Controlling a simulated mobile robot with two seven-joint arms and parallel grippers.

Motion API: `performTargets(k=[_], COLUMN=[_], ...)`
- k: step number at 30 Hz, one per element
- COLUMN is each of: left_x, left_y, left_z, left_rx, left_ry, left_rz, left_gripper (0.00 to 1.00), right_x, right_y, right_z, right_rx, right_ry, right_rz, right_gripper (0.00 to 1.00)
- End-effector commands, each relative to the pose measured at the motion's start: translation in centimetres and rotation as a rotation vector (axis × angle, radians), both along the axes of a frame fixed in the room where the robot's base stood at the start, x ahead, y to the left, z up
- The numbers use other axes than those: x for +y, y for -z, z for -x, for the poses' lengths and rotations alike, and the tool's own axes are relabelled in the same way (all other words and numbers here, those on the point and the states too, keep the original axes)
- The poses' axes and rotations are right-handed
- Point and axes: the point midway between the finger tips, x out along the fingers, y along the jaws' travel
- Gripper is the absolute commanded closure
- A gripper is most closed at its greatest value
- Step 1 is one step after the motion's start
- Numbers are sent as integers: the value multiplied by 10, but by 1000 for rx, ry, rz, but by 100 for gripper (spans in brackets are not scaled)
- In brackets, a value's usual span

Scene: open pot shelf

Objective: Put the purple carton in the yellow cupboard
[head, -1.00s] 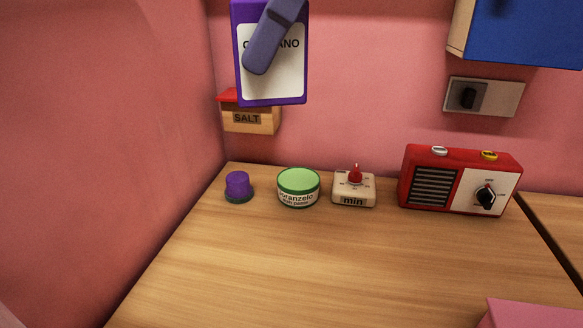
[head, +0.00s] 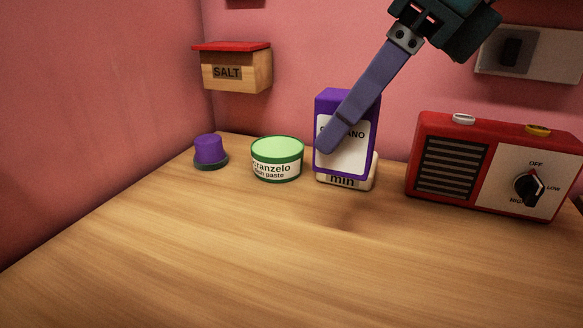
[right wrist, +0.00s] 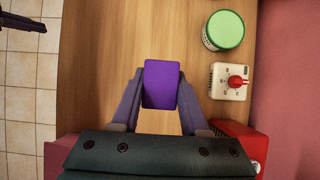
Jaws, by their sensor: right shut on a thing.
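The purple carton (head: 362,112) has a white label and stands upright in the grip of my right gripper. One long finger of this gripper crosses its front in the head view; the other is hidden there. In the right wrist view both fingers of my right gripper (right wrist: 161,88) are shut on the sides of the carton (right wrist: 161,70). The carton is held above the counter, with a shadow below it. It partly hides the timer in the head view. A dark shape at the upper left of the right wrist view may be my left gripper; its jaws are unclear. No yellow cupboard shows.
On the wooden counter (head: 200,260) stand a purple-topped object (head: 209,150), a green-lidded tin (head: 277,160), a white timer (head: 343,183) and a red radio (head: 447,162). A salt box (head: 236,74) hangs on the pink wall. The counter's front is clear.

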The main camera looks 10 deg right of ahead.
Motion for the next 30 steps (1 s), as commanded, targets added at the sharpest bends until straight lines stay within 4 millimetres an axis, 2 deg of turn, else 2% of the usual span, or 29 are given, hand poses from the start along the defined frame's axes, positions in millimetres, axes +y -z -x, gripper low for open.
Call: performTargets(k=[1, 6, 14, 19, 30], left_x=[1, 2, 3, 2, 1], left_y=[4, 8, 11, 15, 18], left_z=[0, 0, 0, 0, 0], left_rx=[0, 0, 0, 0, -1], left_ry=[1, 4, 6, 5, 4], left_rz=[-2, -7, -9, -9, -4], left_gripper=[100, 100, 100, 100, 100], right_x=[0, 0, 0, 0, 0], right_y=[18, 52, 73, 101, 108], right_z=[1, 1, 0, 1, 0], right_rx=[7, 3, 3, 5, -2], right_ry=[2, 0, -1, 0, -1], right_rz=[0, 0, 1, 0, 1], right_gripper=[100, 100, 100, 100, 100])
